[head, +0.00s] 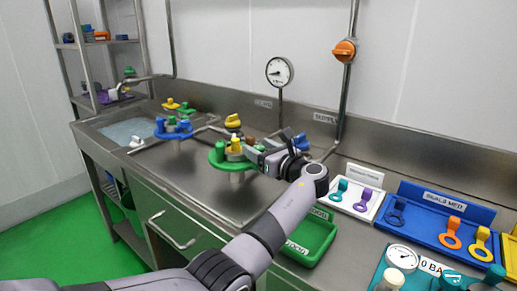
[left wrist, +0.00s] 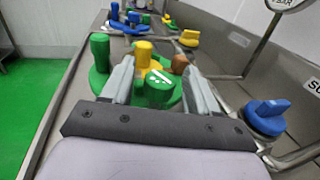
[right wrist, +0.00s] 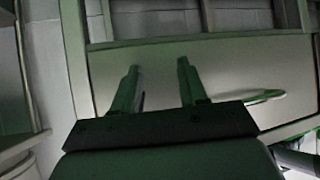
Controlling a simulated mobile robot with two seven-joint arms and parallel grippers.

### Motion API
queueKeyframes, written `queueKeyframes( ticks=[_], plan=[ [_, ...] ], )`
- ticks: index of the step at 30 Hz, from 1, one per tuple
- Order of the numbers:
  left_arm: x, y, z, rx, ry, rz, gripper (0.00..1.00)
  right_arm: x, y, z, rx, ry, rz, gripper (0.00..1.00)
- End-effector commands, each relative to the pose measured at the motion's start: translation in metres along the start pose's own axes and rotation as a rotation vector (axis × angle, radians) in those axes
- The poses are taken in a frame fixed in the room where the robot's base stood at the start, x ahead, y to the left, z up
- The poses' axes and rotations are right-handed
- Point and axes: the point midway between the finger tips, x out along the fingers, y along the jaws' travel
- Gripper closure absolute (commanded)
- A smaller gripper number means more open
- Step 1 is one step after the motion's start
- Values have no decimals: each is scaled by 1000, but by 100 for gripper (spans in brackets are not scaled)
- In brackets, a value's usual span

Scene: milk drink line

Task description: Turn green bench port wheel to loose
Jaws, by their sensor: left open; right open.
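The green wheel (head: 217,160) stands on a short post on the steel bench, with upright green, yellow and brown pegs. My left gripper (head: 257,156) is at its right side, open. In the left wrist view the open fingers (left wrist: 160,75) stand on either side of a green peg (left wrist: 160,90) with white marks on top. A yellow peg (left wrist: 143,54) and another green peg (left wrist: 99,50) stand farther off on the wheel (left wrist: 102,82). I cannot tell whether the fingers touch anything. My right gripper (right wrist: 158,75) is open and empty before a cabinet front.
A blue wheel (head: 173,133) stands by the sink at the left. A blue handle (left wrist: 266,117) is close to the right of my left gripper. A green tray (head: 318,243) and a blue tray (head: 432,238) with coloured tags lie at the right. A bar handle (right wrist: 262,97) shows near my right gripper.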

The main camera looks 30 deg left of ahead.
Motion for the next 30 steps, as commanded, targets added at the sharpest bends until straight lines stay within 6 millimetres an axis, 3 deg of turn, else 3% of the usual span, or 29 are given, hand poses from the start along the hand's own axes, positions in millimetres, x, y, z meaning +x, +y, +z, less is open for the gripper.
queueKeyframes(
  ticks=[6,12,30],
  plan=[
    [-37,0,-1,1,2,-3,41,0,0,0,0,0,0,57],
    [-60,0,-2,2,2,-2,41,1,0,1,0,1,0,57],
    [-64,0,-1,2,1,0,41,0,0,-3,0,8,0,57]
  ],
)
